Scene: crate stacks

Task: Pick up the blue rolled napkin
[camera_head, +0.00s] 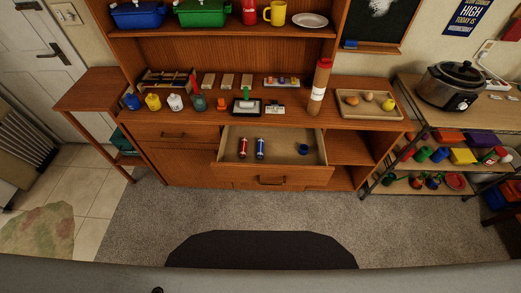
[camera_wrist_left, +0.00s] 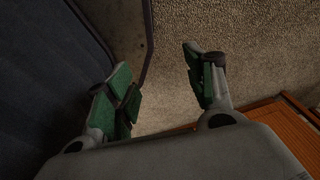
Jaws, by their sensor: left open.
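A small blue roll (camera_head: 260,148), which looks like the blue rolled napkin, lies in the open drawer (camera_head: 305,172). A similar red roll (camera_head: 242,147) lies just left of it, apart from it. My left gripper (camera_wrist_left: 162,85) shows only in its wrist view, with its green-padded fingers spread and nothing between them. It is over grey carpet, and the napkin is not in that view. Neither gripper shows in the head view.
A small blue round item (camera_head: 303,149) sits at the drawer's right. The counter above holds bottles, a tall red-capped container (camera_head: 319,88) and a wooden tray (camera_head: 345,114). A wooden edge (camera_wrist_left: 295,118) shows beside my left gripper. Carpet (camera_head: 140,220) before the cabinet is clear.

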